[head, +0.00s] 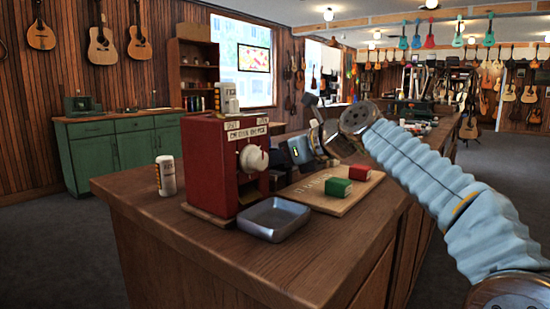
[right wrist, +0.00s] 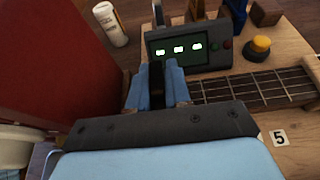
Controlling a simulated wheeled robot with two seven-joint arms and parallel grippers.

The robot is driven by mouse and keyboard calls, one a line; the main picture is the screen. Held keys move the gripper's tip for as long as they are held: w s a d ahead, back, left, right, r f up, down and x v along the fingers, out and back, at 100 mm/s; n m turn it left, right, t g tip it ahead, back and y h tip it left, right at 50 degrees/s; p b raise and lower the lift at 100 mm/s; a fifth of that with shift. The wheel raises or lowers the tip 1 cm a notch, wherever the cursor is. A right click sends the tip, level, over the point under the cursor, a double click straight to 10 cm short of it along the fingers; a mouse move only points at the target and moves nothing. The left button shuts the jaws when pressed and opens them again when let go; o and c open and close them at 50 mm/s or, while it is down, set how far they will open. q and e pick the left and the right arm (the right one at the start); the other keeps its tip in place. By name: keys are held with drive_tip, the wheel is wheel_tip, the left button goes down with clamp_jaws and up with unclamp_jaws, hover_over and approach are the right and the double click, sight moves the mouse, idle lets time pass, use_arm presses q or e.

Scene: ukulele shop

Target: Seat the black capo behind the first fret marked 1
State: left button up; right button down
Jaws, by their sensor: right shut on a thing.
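My right gripper (right wrist: 156,85) is shut on a narrow black thing, which looks like the black capo (right wrist: 156,76); the fingers cover much of it. In the right wrist view the fretted neck (right wrist: 255,90) runs off to the right, and its left end passes behind the fingers. I cannot tell whether the capo touches the neck. A marker reading 5 (right wrist: 279,137) lies beside the neck; the marker 1 is not visible. In the head view my right gripper (head: 299,150) is low over the bench behind the red box, partly hidden. My left gripper is not in view.
The red box (head: 218,185) with a white knob stands just left of the gripper. A metal tray (head: 273,218) and a board (head: 310,195) with green and red blocks lie in front. A display unit (right wrist: 188,48) and yellow button (right wrist: 260,46) sit beyond the neck.

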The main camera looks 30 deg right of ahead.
drive_tip(key=shift+f, duration=0.3)
drive_tip(key=c, duration=1.4)
unclamp_jaws()
drive_tip(key=shift+o, duration=0.2)
drive_tip(key=shift+p+v, duration=1)
drive_tip(key=shift+v, duration=3.4)
drive_tip(key=shift+p+v, duration=0.3)
drive_tip(key=shift+v, duration=0.8)
drive_tip(key=shift+r, duration=0.1)
